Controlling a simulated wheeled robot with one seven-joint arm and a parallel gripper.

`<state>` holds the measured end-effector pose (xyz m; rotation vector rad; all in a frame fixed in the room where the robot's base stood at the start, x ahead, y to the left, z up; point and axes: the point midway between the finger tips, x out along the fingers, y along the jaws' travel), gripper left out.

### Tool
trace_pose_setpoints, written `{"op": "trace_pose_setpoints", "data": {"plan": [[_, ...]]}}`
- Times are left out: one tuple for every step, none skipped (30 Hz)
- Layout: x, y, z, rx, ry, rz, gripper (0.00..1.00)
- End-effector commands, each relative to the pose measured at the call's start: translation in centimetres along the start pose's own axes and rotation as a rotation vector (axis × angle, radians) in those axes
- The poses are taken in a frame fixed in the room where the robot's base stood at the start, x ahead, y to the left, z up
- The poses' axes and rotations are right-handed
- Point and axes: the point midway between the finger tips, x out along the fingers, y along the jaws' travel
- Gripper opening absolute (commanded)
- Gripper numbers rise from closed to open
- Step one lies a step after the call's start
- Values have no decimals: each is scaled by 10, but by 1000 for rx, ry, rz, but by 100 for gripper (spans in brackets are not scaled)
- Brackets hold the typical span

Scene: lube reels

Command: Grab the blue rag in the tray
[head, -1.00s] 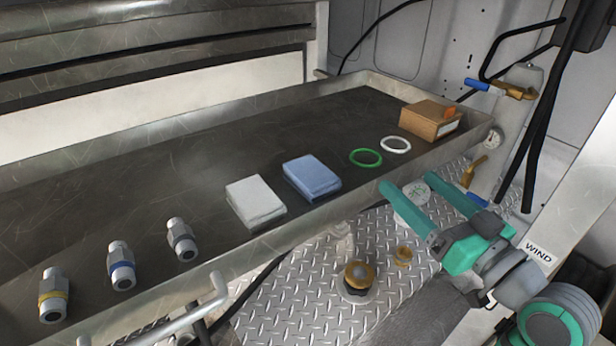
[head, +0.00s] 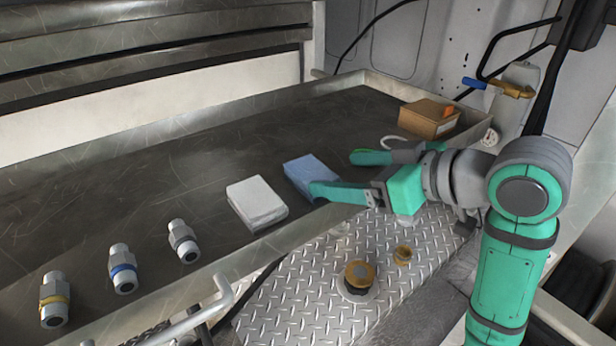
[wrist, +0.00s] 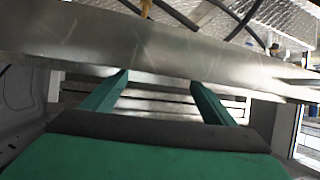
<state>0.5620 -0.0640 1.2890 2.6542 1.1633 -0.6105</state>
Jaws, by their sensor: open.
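The blue rag (head: 308,172) lies folded in the metal tray (head: 240,262), right of a folded white rag (head: 257,202). My gripper (head: 338,173) is open and empty, over the tray's front edge at the right of the blue rag. Its near finger overlaps the rag's lower right corner in the head view; I cannot tell whether they touch. The far finger lies beyond the rag's right side and hides the green ring. In the wrist view my two fingers (wrist: 158,78) are spread apart with a metal wall ahead, and no rag shows.
A cardboard box (head: 428,118) stands at the tray's right end, with a partly hidden white ring (head: 392,141) beside it. A brass-capped port (head: 358,277) sits on the diamond plate below the tray.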

Motion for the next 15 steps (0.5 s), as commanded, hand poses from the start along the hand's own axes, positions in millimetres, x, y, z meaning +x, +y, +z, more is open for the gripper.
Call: {"op": "trace_pose_setpoints", "data": {"plan": [[7,0,0,1,0,-1,80],[10,0,0,2,0,-1,80],[13,0,0,1,1,-1,80],[16,0,0,1,1,0,80],[17,0,0,1,1,0,80],[19,0,0,1,2,1,80],[20,0,0,1,2,1,80],[22,0,0,1,1,0,80],[26,0,0,1,1,-1,80],[30,0,0,1,1,-1,80],[34,0,0,1,1,-1,80],[40,0,0,1,1,-1,80],[45,0,0,1,1,-2,80],[49,0,0,1,1,-1,80],[55,0,0,1,1,-1,80]]}}
